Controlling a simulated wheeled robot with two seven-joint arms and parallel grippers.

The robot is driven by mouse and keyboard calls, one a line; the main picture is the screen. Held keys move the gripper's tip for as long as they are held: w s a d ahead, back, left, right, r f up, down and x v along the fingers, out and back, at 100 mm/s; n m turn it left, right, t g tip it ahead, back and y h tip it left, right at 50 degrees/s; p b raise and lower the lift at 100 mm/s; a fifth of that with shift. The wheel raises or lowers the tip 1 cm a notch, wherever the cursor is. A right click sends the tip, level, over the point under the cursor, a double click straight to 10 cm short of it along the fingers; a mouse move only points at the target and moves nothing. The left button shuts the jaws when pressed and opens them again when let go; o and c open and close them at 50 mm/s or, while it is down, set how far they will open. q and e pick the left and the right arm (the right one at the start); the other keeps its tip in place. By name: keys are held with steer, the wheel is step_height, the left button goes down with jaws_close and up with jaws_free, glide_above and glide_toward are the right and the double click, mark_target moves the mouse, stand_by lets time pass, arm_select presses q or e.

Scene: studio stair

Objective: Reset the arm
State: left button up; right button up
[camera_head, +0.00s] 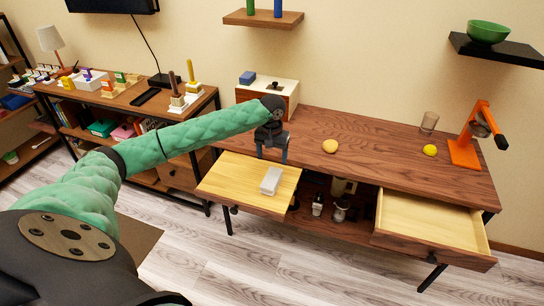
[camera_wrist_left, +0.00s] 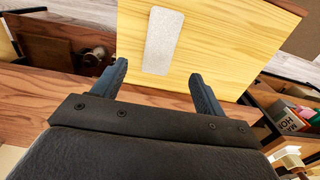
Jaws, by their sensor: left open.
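My left arm comes in from the left in the head view, with a green sleeve. My left gripper (camera_head: 272,150) hangs over the back edge of the left open drawer (camera_head: 235,174), fingers pointing down. In the left wrist view the left gripper (camera_wrist_left: 157,80) is open, with nothing between its two fingers. A light grey block (camera_head: 271,181) lies in the drawer, just in front of the gripper and apart from it. The block also shows in the left wrist view (camera_wrist_left: 163,40), beyond the fingertips. My right gripper is not in view.
The wooden desk (camera_head: 390,155) carries a tan round item (camera_head: 330,146), a lemon (camera_head: 430,150), a glass (camera_head: 429,122) and an orange juicer (camera_head: 468,150). A right drawer (camera_head: 430,222) is open and empty. A wooden box (camera_head: 285,90) stands behind the gripper.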

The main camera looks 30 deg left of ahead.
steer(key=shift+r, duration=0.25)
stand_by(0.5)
